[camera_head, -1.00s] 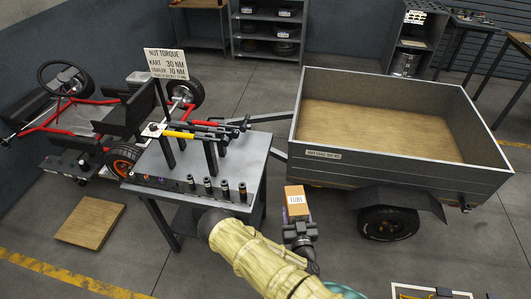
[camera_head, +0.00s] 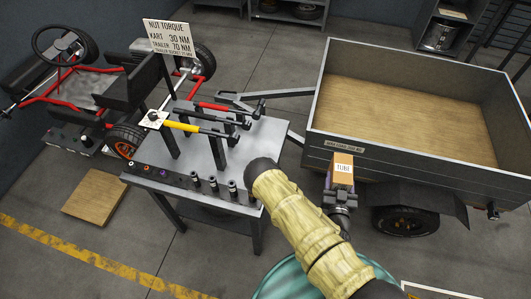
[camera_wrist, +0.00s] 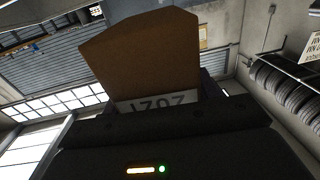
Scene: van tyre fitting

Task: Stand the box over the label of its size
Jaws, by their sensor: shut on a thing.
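The box (camera_head: 341,171) is small and orange-brown with a white label reading "TUBE" in the head view. My gripper (camera_head: 340,195) is shut on it and holds it upright in the air, in front of the trailer's side and right of the workbench. In the wrist view the box (camera_wrist: 145,55) fills the upper middle above the dark gripper body, with a white strip of partly cut-off print, perhaps "1202", at its lower edge. The fingertips are mostly hidden there. I cannot make out a size label for the box to stand over in these frames.
A grey workbench (camera_head: 262,150) with torque wrenches and sockets stands left of my arm. A trailer (camera_head: 400,165) with a wooden floor is at right. A red-framed kart (camera_head: 75,85) and a wooden board (camera_head: 95,202) are at left. Shelves stand at the back.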

